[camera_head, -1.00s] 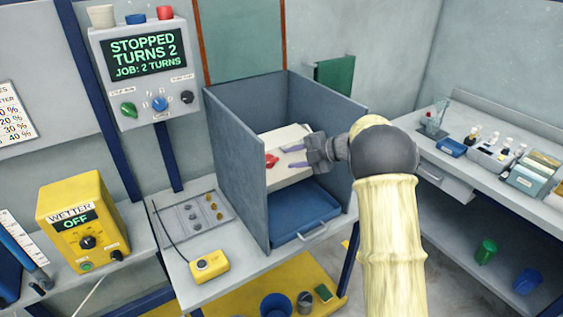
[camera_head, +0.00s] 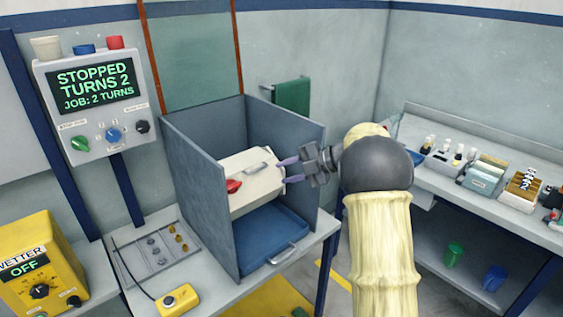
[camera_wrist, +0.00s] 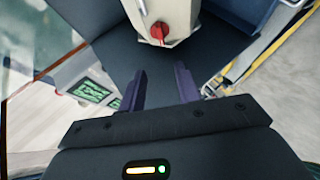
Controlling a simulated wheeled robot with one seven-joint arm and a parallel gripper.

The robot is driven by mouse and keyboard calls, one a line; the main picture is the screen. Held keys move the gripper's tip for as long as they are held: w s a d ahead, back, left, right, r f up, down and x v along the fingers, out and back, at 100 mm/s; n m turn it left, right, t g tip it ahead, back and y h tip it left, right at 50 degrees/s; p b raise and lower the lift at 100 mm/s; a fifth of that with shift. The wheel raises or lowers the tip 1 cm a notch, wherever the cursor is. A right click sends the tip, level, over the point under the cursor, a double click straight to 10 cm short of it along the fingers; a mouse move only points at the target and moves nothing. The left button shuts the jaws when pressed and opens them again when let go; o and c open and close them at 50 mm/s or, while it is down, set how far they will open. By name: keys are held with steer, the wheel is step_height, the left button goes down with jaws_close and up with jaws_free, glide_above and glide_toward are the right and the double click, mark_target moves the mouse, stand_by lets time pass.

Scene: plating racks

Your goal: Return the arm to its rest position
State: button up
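My gripper (camera_head: 290,170) is at the end of my arm, at the open front of the grey booth (camera_head: 205,195). Its two purple fingers are apart with nothing between them. In the wrist view my gripper (camera_wrist: 161,88) also shows open and empty. A white box with a red knob (camera_head: 252,182) sits inside the booth, just left of the fingertips. In the wrist view the white box (camera_wrist: 175,12) and its red knob (camera_wrist: 159,31) lie beyond the fingertips, apart from them.
A blue tray (camera_head: 272,238) lies low in the booth. The panel (camera_head: 97,90) reads STOPPED, TURNS 2. A yellow pendant (camera_head: 179,300) and a grey parts tray (camera_head: 150,262) are on the bench. A right-hand bench (camera_head: 500,205) holds bottles and boxes. Floor shows between the benches.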

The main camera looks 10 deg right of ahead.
step_height(320, 180, up, 6)
steer(key=w+d+f+m+t+h+p, duration=0.1)
steer(key=w+d+m+t+h+p, duration=0.15)
steer(key=m+t, duration=0.55)
steer(key=s+d+f+m+h, duration=0.1)
steer(key=s+d+m+h, duration=0.4)
steer(key=m, duration=0.4)
steer(key=s+a+f+m+g+h+p, duration=0.1)
steer(key=s+f+m+g, duration=0.2)
steer(key=s, duration=0.6)
steer(key=s+f+m+g+h+p, duration=0.1)
steer(key=s+f+m+g+h, duration=0.1)
steer(key=s, duration=0.8)
steer(key=s+a+f+m+g+h+p, duration=0.1)
steer(key=s+f+m+g, duration=0.4)
steer(key=s, duration=0.5)
steer(key=shift+a+f+m, duration=0.35)
steer(key=shift+f+m, duration=0.05)
steer(key=shift+m, duration=0.3)
steer(key=shift+w, duration=0.1)
steer(key=shift+c, duration=0.2)
